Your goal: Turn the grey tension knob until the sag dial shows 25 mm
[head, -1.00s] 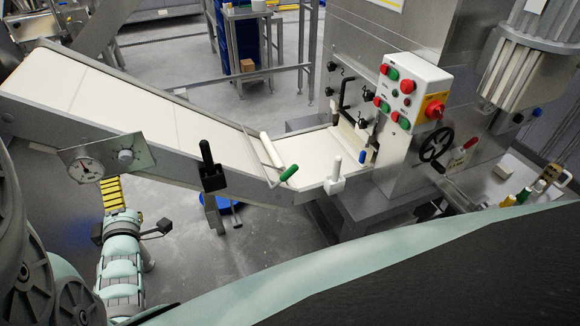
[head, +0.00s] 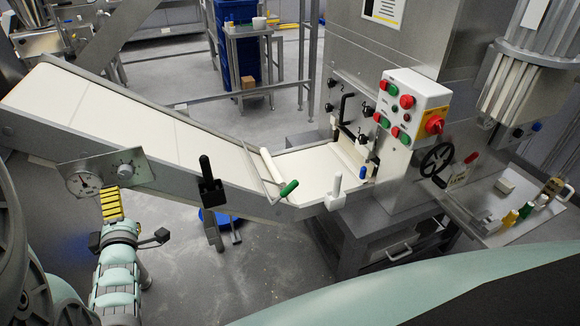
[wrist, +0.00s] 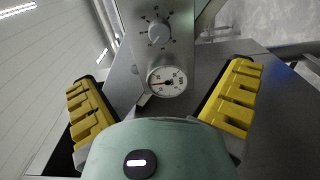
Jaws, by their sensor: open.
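The grey tension knob (head: 124,171) sits on a metal plate on the side of the inclined conveyor. In the wrist view the knob (wrist: 159,31) has a ring of marks around it. The round white sag dial (head: 84,183) is left of the knob; in the wrist view the dial (wrist: 167,81) lies just below it, its needle pointing left. The numbers are too small to read. My gripper (head: 137,237) is below the plate in the head view, apart from the knob. In the wrist view its yellow fingers (wrist: 160,100) are spread wide with nothing between them.
The conveyor (head: 165,132) slopes down to the right. A black lever (head: 208,180), green-handled roller (head: 288,188) and white lever (head: 335,190) stand along it. A button box (head: 412,105) is on the machine at right.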

